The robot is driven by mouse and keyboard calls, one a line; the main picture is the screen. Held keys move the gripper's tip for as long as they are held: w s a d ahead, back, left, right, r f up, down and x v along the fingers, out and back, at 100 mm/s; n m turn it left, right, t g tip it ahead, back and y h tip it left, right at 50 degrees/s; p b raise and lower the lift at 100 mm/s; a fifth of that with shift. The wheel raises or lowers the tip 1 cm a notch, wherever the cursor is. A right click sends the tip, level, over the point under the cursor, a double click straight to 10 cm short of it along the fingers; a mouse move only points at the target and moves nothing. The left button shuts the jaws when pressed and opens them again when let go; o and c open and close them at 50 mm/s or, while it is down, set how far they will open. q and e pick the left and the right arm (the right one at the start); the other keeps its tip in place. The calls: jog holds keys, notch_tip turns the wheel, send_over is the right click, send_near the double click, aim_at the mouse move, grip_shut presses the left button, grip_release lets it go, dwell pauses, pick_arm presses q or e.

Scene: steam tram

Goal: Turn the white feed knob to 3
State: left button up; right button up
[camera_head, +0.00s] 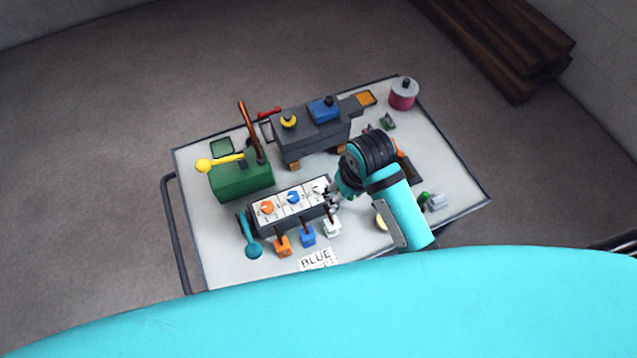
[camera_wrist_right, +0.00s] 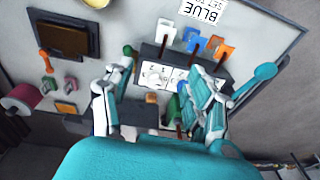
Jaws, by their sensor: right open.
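The white knob (camera_head: 319,189) sits at the right end of a dark box with a white dial panel (camera_head: 292,201). An orange knob (camera_head: 267,207) and a blue knob (camera_head: 293,197) share the panel. In the right wrist view the white knob (camera_wrist_right: 153,77) lies between the spread fingers; its setting is too small to read. My right gripper (camera_head: 333,191) is open beside the white knob, and it also shows in the wrist view (camera_wrist_right: 160,92). I cannot tell whether it touches the knob. Its right finger covers part of the panel there. My left gripper is not in view.
Orange (camera_head: 282,246), blue (camera_head: 308,236) and white (camera_head: 332,228) levers stand before the panel, with a teal lever (camera_head: 252,248) at its left. A card (camera_head: 317,259) reads BLUE. Behind are a green box (camera_head: 240,182) and a grey engine block (camera_head: 309,139).

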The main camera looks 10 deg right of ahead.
jog(key=g+h, duration=0.1)
jog(key=g, duration=0.1)
send_near(318, 186)
notch_tip(318, 186, down, 9)
jog(key=shift+s+f+b, duration=0.1)
jog(key=shift+s+b, duration=0.05)
jog(key=shift+b, duration=0.2)
dwell(0.4)
jog(key=c, duration=1.2)
jog(key=shift+o, duration=0.2)
jog(key=shift+n, duration=0.3)
